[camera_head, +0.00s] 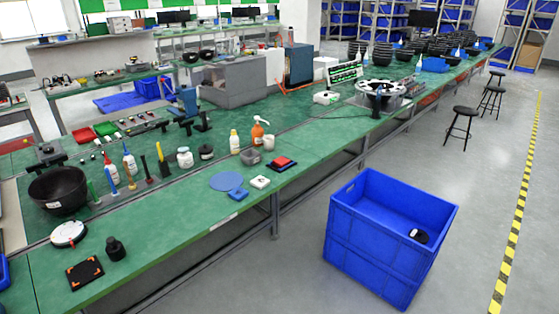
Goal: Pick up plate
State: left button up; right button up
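Neither of my grippers shows in the head view. I cannot tell for sure which thing is the plate. A flat black square plate with orange corners (85,273) lies near the front left edge of the green workbench (165,250). A flat blue round disc (227,181) lies farther along the bench, close to its front edge. A white round device (68,233) sits behind the black square plate. A short black cylindrical part (115,249) stands to the right of that plate.
A large black bowl (58,190), bottles and small tools stand at the back of the near bench. A blue crate (385,245) with a small black-and-white thing inside stands on the floor at right. Stools (461,123) stand farther back. The bench front left of the disc is mostly clear.

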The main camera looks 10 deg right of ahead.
aim_at(281, 162)
jog(key=i+l+u, duration=0.15)
jog(key=i, duration=0.35)
jog(key=i+l+u, duration=0.2)
jog(key=i, duration=0.25)
jog(key=j, duration=0.1)
